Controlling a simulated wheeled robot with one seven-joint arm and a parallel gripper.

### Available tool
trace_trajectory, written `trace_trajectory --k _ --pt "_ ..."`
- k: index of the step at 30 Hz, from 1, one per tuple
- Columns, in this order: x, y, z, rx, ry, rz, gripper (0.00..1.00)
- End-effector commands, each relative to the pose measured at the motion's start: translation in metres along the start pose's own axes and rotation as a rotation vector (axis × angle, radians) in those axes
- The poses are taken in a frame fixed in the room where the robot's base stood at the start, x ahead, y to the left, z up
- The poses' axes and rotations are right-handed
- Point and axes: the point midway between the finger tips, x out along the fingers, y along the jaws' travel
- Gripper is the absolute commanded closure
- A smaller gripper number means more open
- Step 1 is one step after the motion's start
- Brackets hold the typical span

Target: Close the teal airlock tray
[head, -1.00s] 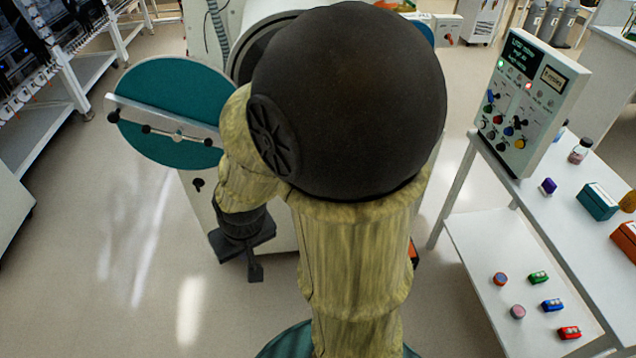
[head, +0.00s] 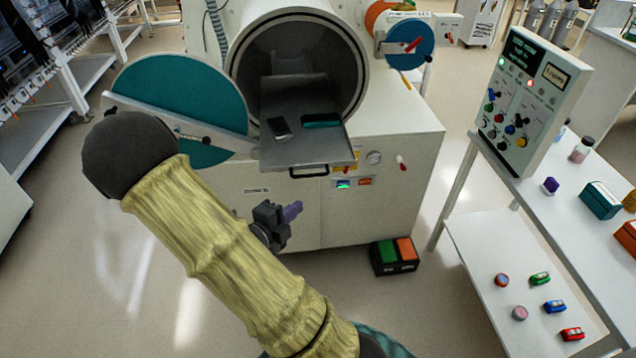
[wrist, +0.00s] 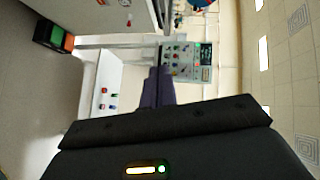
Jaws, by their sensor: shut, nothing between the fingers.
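The tray (head: 310,152) of the airlock with the teal door is a grey sheet sticking out of the large round chamber (head: 300,28). A dark handle (head: 309,173) hangs at its front edge. A dark flat item (head: 279,128) and a teal-topped item (head: 321,120) lie on it. The round teal door (head: 180,85) stands swung open at the left. My gripper (head: 297,209) is below and slightly left of the handle, apart from it, with purple fingers shut and empty. The shut fingers also show in the wrist view (wrist: 158,88); the tray is not visible there.
A smaller airlock with a blue door (head: 408,44) is at the back right. A control panel (head: 530,100) stands on the white table (head: 590,240) at right. A black box with green and orange tops (head: 394,256) sits on the floor. Floor at left is open.

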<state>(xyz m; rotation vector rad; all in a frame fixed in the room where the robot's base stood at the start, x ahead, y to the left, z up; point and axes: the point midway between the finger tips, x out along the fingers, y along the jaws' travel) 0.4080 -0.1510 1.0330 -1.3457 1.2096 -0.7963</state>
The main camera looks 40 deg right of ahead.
Motion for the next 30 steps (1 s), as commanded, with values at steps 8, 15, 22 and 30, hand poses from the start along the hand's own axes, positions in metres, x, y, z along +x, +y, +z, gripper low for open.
trace_trajectory --k 8,15,22,30 --pt "0.000 -0.003 -0.005 0.027 0.026 -0.031 1.00" --pt "0.007 -0.004 -0.005 0.025 0.028 -0.030 1.00" --pt "0.038 -0.006 -0.007 0.023 0.031 -0.029 1.00" --pt "0.086 -0.008 -0.008 0.022 0.029 -0.029 1.00"
